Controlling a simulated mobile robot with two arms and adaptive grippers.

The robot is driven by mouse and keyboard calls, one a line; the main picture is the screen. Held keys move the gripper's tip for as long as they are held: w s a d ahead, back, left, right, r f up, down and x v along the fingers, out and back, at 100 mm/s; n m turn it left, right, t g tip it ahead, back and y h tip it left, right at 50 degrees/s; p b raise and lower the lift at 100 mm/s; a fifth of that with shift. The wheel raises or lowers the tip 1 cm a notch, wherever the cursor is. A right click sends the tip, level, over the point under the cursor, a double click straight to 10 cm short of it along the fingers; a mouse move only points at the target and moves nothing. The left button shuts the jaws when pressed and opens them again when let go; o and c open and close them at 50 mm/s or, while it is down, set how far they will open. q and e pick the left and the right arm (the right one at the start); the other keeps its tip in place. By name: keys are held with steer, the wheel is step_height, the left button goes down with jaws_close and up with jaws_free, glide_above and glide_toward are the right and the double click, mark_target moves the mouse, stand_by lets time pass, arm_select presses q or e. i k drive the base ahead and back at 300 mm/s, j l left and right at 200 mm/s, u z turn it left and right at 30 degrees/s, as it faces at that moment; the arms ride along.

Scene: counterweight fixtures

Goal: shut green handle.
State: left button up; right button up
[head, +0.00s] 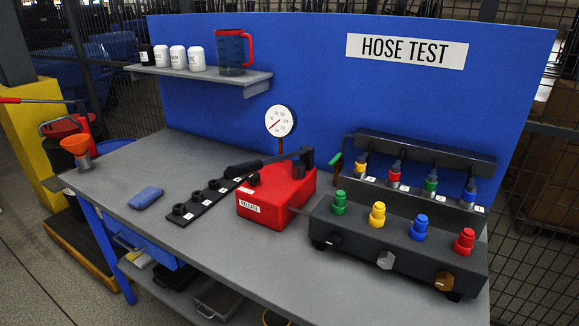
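The green handle (336,161) is a small lever at the left end of the dark hose-test fixture (400,238) on the bench. It stands partly in front of the fixture's back bar, just right of the red pump. I cannot tell from this view whether it is open or shut. A green fitting (339,203) stands upright at the left of the front row, and another green-marked connector (430,184) is in the back row. Neither of my grippers is in the head view.
The red release pump (275,198) with its black lever and a gauge (279,121) stands left of the fixture. A black strip (205,202) with several sockets and a blue cloth (146,197) lie further left. A shelf (215,78) holds a jug.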

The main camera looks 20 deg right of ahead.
mark_target(338, 157)
steer(key=i+z, duration=0.25)
steer(key=z, duration=0.15)
steer(key=i+z, duration=0.2)
steer(key=z, duration=0.25)
steer(key=i+j+z, duration=0.2)
steer(key=z, duration=0.2)
steer(key=k+z, duration=0.15)
steer(key=z, duration=0.3)
steer(key=k+z, duration=0.15)
steer(key=z, duration=0.35)
